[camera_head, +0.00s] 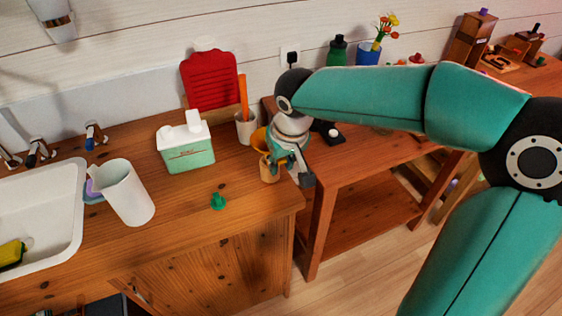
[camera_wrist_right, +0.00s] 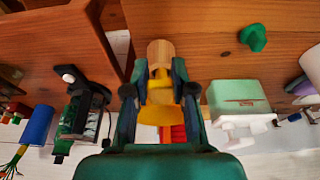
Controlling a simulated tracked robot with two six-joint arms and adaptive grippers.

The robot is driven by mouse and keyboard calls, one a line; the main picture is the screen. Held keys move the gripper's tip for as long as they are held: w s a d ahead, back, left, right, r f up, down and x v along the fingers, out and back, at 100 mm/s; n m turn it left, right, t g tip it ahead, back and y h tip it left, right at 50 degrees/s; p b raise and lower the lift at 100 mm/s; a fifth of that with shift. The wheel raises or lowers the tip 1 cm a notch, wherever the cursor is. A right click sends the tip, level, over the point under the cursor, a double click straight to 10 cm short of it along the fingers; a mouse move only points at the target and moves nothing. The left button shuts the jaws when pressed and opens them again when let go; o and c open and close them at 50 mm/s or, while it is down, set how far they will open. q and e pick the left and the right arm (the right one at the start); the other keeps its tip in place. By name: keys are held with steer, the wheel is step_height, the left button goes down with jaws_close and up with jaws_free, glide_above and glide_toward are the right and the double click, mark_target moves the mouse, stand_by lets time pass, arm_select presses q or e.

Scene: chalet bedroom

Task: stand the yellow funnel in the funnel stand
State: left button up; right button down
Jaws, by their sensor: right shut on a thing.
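The yellow funnel (camera_head: 259,139) is in my right gripper (camera_head: 285,167), above the right end of the wooden counter. In the right wrist view the funnel (camera_wrist_right: 156,115) lies between the two fingers of the gripper (camera_wrist_right: 160,80), its wide end toward the camera and its narrow part pointing at the wood. The funnel stand, a light wooden cylinder (camera_head: 268,174), is directly below the funnel, and it also shows beyond the fingertips (camera_wrist_right: 160,50). The gripper partly hides both. I cannot tell whether the spout is inside the stand. My left gripper is out of view.
A mint-and-white box (camera_head: 188,148), a pale cup (camera_head: 246,130) with an orange stick and a red board (camera_head: 210,82) stand behind. A green knob-like piece (camera_head: 218,201) and a white pitcher (camera_head: 128,192) are left. A wooden table (camera_head: 365,160) adjoins right.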

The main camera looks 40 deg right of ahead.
steer(key=shift+f+b, duration=1.5)
steer(key=shift+f, duration=0.3)
steer(key=c, duration=0.9)
jaws_free()
steer(key=shift+r, duration=0.1)
steer(key=v, duration=1.2)
